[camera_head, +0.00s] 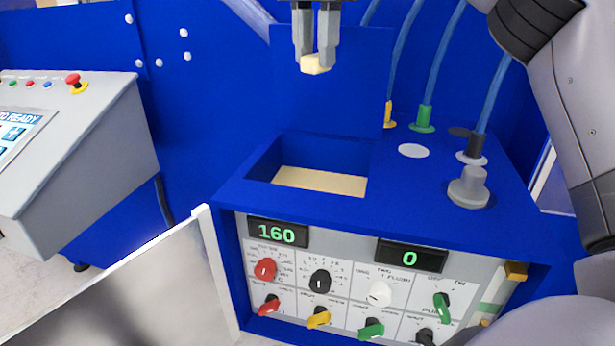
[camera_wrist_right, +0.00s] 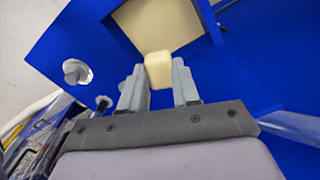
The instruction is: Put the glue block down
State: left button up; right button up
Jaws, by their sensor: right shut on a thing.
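My right gripper (camera_head: 316,62) is shut on the glue block (camera_head: 314,65), a small cream-coloured block. It holds the block above and behind the open bin in the blue machine. In the right wrist view the block (camera_wrist_right: 158,70) sits between the two grey fingertips (camera_wrist_right: 158,82), with the bin's pale floor (camera_wrist_right: 150,25) beyond it. The blue bin (camera_head: 262,160) has a flat cream surface (camera_head: 320,181) inside. My left gripper is not in view.
The blue machine top has a grey knob (camera_head: 468,188) and several hoses at right. Its front panel (camera_head: 345,262) has dials and two displays reading 160 and 0. A grey control console (camera_head: 75,150) stands at left, and a pale panel (camera_head: 130,290) at front left.

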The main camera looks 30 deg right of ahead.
notch_tip(320, 180, down, 19)
jog(key=shift+s, duration=0.15)
dwell(0.6)
jog(key=shift+f+b, duration=0.3)
jog(key=shift+f, duration=0.35)
jog(key=o, duration=1)
jog(key=shift+r, duration=0.1)
notch_tip(320, 180, up, 13)
jog(key=shift+r+p, duration=0.1)
jog(key=shift+p, duration=0.2)
